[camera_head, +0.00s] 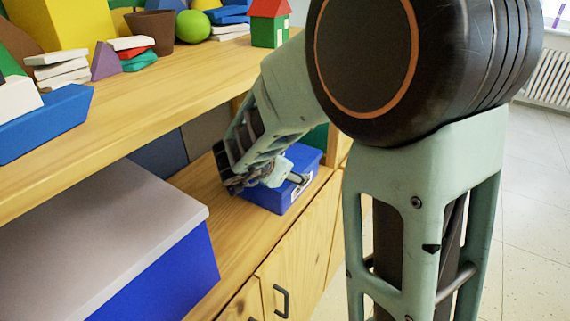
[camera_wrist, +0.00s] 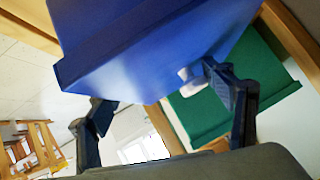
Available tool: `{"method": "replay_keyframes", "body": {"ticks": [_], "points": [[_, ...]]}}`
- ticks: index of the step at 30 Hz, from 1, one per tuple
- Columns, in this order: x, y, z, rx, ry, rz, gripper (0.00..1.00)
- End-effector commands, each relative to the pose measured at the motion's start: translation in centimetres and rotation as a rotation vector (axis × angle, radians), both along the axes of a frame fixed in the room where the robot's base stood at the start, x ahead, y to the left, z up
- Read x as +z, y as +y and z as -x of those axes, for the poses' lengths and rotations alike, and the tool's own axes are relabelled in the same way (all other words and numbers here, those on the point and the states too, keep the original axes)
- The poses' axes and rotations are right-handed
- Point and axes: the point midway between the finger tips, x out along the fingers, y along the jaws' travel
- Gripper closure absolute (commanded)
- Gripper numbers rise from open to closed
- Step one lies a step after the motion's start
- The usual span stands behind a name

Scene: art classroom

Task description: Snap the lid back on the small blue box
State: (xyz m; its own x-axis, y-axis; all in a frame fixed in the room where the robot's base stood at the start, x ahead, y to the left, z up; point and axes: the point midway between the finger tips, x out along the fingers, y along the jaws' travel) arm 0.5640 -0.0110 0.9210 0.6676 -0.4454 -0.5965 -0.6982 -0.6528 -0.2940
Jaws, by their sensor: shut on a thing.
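The small blue box (camera_head: 282,198) stands on the lower wooden shelf, near its front edge, with a pale label on its front. My gripper (camera_head: 268,178) is over the box and hides much of its top. In the wrist view a large blue lid-like piece (camera_wrist: 150,55) with a rim along its left edge fills the top. A small white part shows by the right finger. I cannot tell where lid and box meet, or whether the lid sits level.
A large blue box (camera_head: 170,272) with a pale grey lid stands at the front left of this shelf. A green box (camera_wrist: 215,110) is close by. Cupboard doors (camera_head: 300,265) lie below.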

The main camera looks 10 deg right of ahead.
Motion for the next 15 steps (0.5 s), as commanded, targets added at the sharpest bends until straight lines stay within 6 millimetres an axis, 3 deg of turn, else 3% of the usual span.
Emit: {"method": "replay_keyframes", "body": {"ticks": [14,15], "points": [[-0.11,0.02,-0.03,0.001,0.0,0.0,0.5],[-0.11,0.02,-0.02,0.001,0.0,0.0,0.21]]}}
